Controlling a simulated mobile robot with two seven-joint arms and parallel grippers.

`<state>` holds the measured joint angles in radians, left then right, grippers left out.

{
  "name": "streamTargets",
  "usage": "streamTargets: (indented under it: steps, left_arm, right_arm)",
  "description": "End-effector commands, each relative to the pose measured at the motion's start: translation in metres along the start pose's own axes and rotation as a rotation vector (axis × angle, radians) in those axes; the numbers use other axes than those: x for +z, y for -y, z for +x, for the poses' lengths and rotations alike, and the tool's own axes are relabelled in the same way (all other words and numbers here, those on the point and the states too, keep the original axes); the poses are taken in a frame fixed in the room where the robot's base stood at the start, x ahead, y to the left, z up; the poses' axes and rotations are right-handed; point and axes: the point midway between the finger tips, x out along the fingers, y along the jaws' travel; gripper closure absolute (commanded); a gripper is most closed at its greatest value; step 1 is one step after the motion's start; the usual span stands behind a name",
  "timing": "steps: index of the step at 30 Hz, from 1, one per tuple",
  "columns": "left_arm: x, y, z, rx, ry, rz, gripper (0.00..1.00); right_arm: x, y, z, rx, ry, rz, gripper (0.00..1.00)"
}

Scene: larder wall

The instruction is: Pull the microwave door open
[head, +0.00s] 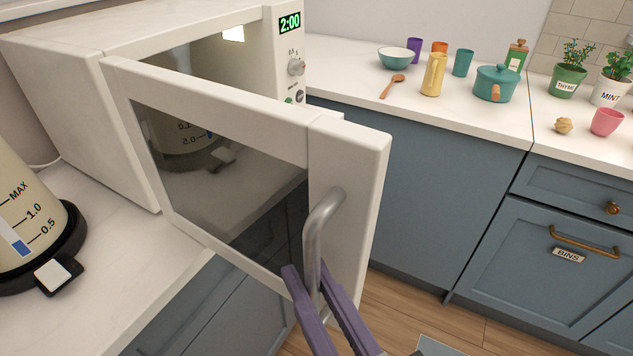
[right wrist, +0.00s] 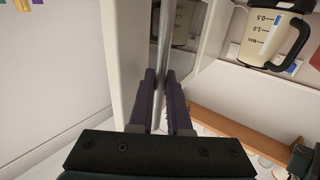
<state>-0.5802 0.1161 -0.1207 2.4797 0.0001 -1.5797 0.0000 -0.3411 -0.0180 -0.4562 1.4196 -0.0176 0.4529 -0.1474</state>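The white microwave (head: 215,45) stands on the counter at the left, with a green 2:00 on its display. Its door (head: 350,160) is swung well open, with a dark window, and part of the lit interior shows behind it. The upright grey metal door handle (head: 318,225) is on the door's free edge; it also shows in the right wrist view (right wrist: 163,40). My right gripper (head: 307,268) has its purple fingers on either side of the handle's lower part, shut on it. In the right wrist view the bar runs between the fingertips (right wrist: 160,77). My left gripper is out of view.
A blender-like jug (head: 25,215) with a black base stands on the counter left of the door. Open floor (head: 480,325) shows right of the door.

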Motion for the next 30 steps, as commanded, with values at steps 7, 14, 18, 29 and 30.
streamTargets:
  steps: [7,14,18,29,30]
  left_arm:
    - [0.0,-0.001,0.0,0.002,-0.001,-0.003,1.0]
    - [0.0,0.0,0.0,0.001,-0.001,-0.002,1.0]
    - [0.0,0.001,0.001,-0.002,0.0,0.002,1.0]
    - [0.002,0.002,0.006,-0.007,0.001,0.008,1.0]
    - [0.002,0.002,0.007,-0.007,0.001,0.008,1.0]
  right_arm:
    - [0.001,0.001,0.0,-0.002,0.004,0.0,0.72]
    - [0.002,0.0,-0.007,-0.001,0.005,0.0,0.72]
    - [0.002,0.001,-0.03,-0.002,0.008,0.0,0.72]
    - [0.002,0.001,-0.092,-0.002,0.006,0.0,0.72]
    - [0.002,0.001,-0.095,-0.002,0.005,0.0,0.72]
